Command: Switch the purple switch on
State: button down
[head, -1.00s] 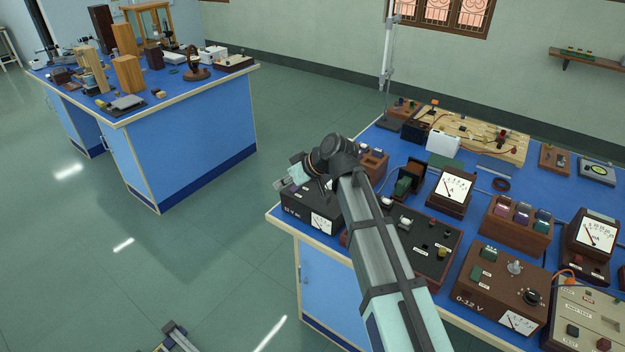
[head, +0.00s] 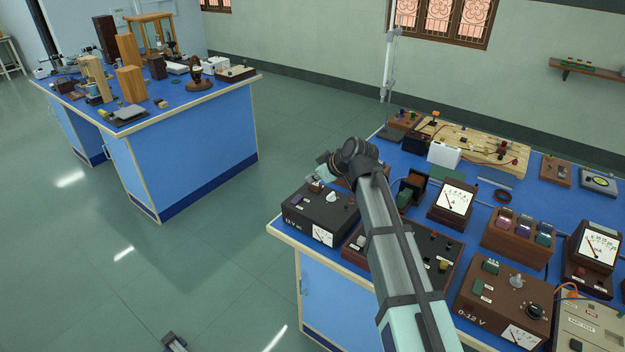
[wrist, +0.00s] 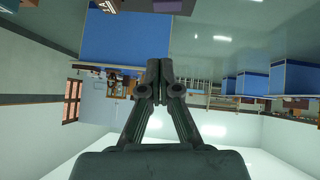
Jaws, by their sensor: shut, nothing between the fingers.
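The purple switch (head: 297,199) is a small purple piece at the left of the black 12 V power unit (head: 318,214), near the left front corner of the near bench. Its on or off position is too small to tell. My gripper (wrist: 159,85) shows in the wrist view with its two dark fingers together and empty. In the head view my wrist is behind and above the black unit, to the right of the switch. The fingertips are hard to make out there, and I see no contact with the switch.
The near bench is crowded: a dark red-trimmed unit (head: 432,247), a brown 0-12 V supply (head: 500,297), a meter (head: 453,199) and a wooden circuit board (head: 480,143). A second blue bench (head: 210,140) stands at back left, with open floor between.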

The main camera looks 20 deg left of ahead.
jog(key=p, duration=0.3)
send_over(296, 195)
jog(key=s+d, duration=0.2)
jog(key=f, duration=0.5)
jog(key=shift+w+d+f, duration=0.1)
jog(key=shift+w+f, duration=0.15)
notch_tip(296, 195, down, 2)
jog(key=shift+d+f, duration=0.1)
jog(key=shift+d, duration=0.05)
jog(key=shift+w+f+p, duration=0.2)
jog(key=shift+f+p, duration=0.25)
jog(key=shift+f, duration=0.5)
